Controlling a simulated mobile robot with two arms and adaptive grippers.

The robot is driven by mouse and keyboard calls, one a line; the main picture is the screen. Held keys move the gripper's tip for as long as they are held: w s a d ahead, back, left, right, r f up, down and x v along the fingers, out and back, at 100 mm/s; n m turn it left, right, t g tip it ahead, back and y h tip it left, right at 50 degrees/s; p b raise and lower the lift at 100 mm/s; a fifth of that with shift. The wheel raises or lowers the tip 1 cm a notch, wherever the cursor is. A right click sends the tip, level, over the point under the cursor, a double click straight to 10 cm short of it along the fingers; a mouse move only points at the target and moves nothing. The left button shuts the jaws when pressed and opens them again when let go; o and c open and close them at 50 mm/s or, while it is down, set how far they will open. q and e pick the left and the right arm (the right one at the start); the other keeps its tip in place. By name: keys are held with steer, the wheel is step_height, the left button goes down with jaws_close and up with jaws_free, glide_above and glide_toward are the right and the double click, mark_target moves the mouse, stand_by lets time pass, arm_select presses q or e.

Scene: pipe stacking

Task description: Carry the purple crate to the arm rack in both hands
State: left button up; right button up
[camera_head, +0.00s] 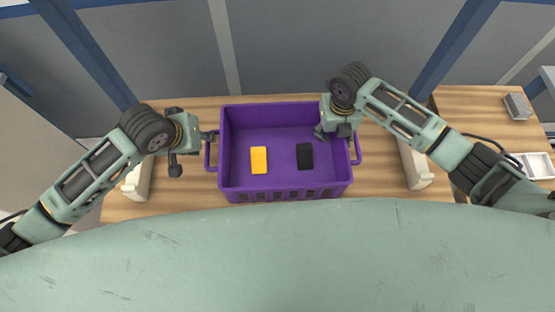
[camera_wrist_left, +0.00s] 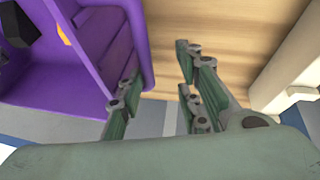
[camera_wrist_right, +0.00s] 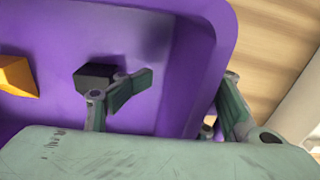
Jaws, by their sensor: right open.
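The purple crate (camera_head: 285,193) sits on the wooden table with an orange block (camera_head: 259,160) and a black block (camera_head: 304,155) inside. It has a handle loop at each end. My left gripper (camera_head: 192,152) is open at the crate's left end; one finger is close to the left handle (camera_head: 211,155), the other stands outward over the wood. In the left wrist view, wood shows between its fingers (camera_wrist_left: 158,85). My right gripper (camera_head: 335,133) is open over the right wall. In the right wrist view, one finger is inside the crate above the black block (camera_wrist_right: 97,75), the other outside.
Cream supports stand on the table (camera_head: 190,192) left (camera_head: 138,180) and right (camera_head: 413,165) of the crate. A second table on the right (camera_head: 470,105) bears a white tray (camera_head: 537,166) and a grey box (camera_head: 517,106). I cannot tell which thing is the arm rack.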

steer(key=shift+r, duration=0.2)
arm_select(q)
steer(key=v, duration=0.6)
arm_select(e)
step_height(320, 180, up, 12)
steer(key=shift+f, duration=0.15)
stand_by(0.4)
